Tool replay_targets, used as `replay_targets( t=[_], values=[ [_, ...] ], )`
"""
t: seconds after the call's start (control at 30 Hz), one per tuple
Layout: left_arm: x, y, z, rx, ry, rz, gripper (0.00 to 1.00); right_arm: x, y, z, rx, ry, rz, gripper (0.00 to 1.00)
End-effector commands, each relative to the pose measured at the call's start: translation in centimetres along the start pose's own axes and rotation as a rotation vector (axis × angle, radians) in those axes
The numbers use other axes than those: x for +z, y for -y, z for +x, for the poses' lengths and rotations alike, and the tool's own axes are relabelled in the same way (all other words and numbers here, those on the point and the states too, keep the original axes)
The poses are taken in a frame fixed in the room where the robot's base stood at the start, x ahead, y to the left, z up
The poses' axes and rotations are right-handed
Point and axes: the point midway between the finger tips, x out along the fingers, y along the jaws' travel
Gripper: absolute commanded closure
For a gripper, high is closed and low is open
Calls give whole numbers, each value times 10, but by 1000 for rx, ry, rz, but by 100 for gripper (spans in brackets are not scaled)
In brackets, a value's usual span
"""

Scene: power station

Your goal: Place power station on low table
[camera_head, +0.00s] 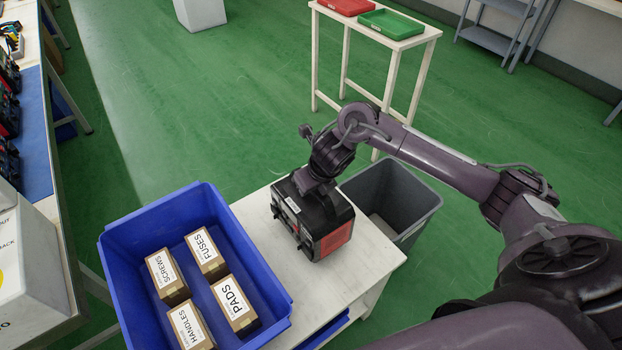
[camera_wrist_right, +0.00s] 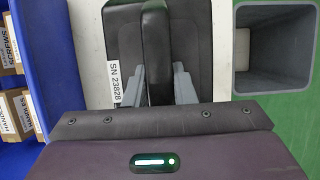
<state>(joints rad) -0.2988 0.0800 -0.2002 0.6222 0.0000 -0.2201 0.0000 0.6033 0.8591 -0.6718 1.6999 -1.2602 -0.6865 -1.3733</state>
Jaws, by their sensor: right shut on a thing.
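The power station (camera_head: 325,229) is a black box with a red panel and a top handle. It is upright over the low white table (camera_head: 352,279), right of a blue bin; it looks to be at the tabletop, but I cannot tell if its base touches. My right gripper (camera_head: 318,186) is above it, shut on the handle. In the right wrist view the grey fingers of my right gripper (camera_wrist_right: 158,86) flank the black handle of the power station (camera_wrist_right: 120,38), beside a label "SN 23828". My left gripper is not in view.
A blue bin (camera_head: 112,262) with several labelled cardboard boxes sits at the table's left. A grey waste bin (camera_head: 419,212) stands against the right side. A taller white table (camera_head: 424,37) with red and green trays is behind. A workbench (camera_head: 57,235) runs along the left.

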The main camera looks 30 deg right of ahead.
Motion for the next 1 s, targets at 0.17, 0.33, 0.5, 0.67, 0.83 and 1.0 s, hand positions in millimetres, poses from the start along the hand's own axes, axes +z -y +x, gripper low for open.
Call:
replay_targets(
  t=[0.17, 0.33, 0.5, 0.67, 0.83, 1.0],
  values=[
    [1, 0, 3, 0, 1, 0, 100, -4, 0, 17, 0, 10, 3, 100],
    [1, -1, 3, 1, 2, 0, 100, -6, 0, 23, 0, 12, 2, 100],
    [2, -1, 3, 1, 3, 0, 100, -6, 0, 23, 1, 11, 1, 100],
    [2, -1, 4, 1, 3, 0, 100, -12, 0, 27, 0, -3, -1, 57],
    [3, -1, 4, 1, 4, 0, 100, -12, 0, 27, 0, -2, -1, 55],
    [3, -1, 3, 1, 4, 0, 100, -11, 0, 24, 0, -1, 0, 55]
  ],
)
